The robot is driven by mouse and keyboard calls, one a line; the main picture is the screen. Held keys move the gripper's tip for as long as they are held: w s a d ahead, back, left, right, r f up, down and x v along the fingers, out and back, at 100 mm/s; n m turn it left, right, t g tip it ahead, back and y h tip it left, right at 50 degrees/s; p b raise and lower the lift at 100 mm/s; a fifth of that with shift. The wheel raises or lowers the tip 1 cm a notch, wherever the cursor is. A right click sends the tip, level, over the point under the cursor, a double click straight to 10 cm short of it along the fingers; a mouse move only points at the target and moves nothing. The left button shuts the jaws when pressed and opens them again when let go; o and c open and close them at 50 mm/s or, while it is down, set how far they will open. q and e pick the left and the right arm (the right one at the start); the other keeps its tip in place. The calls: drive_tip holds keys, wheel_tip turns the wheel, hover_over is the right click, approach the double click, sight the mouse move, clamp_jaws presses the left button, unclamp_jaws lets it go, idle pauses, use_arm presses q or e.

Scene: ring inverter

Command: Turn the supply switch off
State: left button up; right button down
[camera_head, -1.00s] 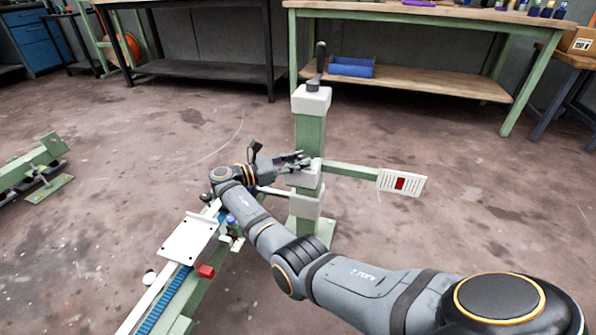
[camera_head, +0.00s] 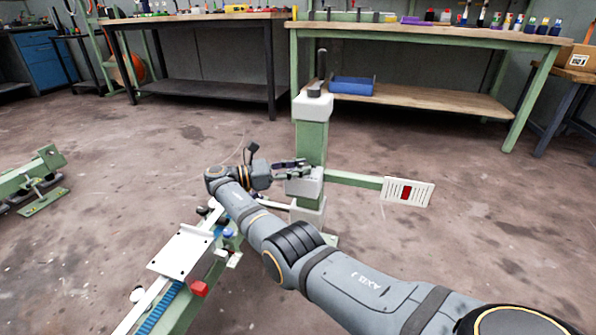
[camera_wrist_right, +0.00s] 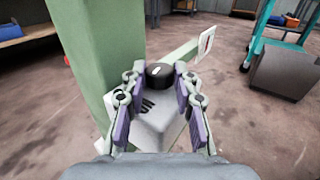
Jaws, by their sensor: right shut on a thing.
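The supply switch appears to be the black round knob (camera_wrist_right: 159,74) with a white mark, on a pale switch box (camera_wrist_right: 158,112) on the side of a green post (camera_wrist_right: 92,50). In the head view the box (camera_head: 303,186) sits partway up the post (camera_head: 311,143). My right gripper (camera_wrist_right: 156,84) has its purple-padded fingers on both sides of the knob, shut on it. In the head view the right gripper (camera_head: 301,169) is just above the box, and the knob is hidden there. My left gripper is not in view.
A green arm carries a white panel with a red patch (camera_head: 407,192) to the right. A black handle (camera_head: 317,75) stands on the post's white cap. Workbenches stand behind; floor is open between.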

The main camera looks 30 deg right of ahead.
idle(0.3)
drive_tip(key=c, duration=1)
unclamp_jaws()
wheel_tip(320, 180, up, 10)
drive_tip(key=shift+f, duration=0.1)
